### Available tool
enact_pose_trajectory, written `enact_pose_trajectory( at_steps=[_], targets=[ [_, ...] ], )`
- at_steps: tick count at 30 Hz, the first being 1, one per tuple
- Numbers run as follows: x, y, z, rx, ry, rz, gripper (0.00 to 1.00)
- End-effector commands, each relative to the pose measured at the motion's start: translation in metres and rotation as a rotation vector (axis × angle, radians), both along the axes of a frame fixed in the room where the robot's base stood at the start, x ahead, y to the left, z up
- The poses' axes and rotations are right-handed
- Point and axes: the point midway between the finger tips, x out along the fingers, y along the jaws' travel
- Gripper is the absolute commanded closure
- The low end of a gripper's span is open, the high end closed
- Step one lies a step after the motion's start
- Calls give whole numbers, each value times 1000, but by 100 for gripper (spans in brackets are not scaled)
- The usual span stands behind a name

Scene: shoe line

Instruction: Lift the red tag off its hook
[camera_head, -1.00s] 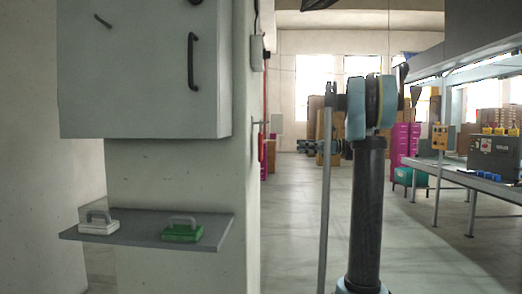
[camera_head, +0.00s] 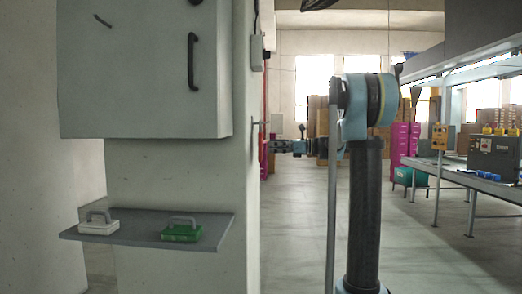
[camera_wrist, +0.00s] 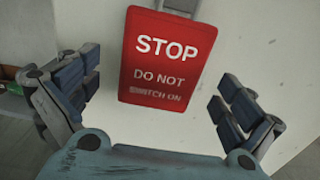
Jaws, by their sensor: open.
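The red tag (camera_wrist: 166,60) hangs against a pale wall in the wrist view. It reads "STOP DO NOT" with a smaller line below. My gripper (camera_wrist: 160,82) is open, with one finger pad on each side of the tag and clear space between the pads and the tag's edges. The tag's lower edge is above the gripper's palm. The hook is not clearly seen in the wrist view. In the head view my gripper (camera_head: 278,146) is small, beside the pillar's right edge, and I cannot make out the tag clearly there.
A grey cabinet (camera_head: 145,75) with a black handle is on the pillar (camera_head: 180,170). Below it a shelf (camera_head: 135,238) holds a white block (camera_head: 99,226) and a green block (camera_head: 181,232) with handles. A workbench (camera_head: 465,180) stands right; the floor between is clear.

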Motion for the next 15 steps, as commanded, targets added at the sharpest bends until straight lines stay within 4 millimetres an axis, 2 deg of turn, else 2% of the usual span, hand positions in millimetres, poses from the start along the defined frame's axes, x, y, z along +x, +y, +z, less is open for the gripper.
enact_pose_trajectory(
  at_steps=[9, 15],
  targets=[
    [5, 40, 3, 0, 0, 2, 0],
    [6, 45, 3, 0, 0, -1, 0]
  ],
)
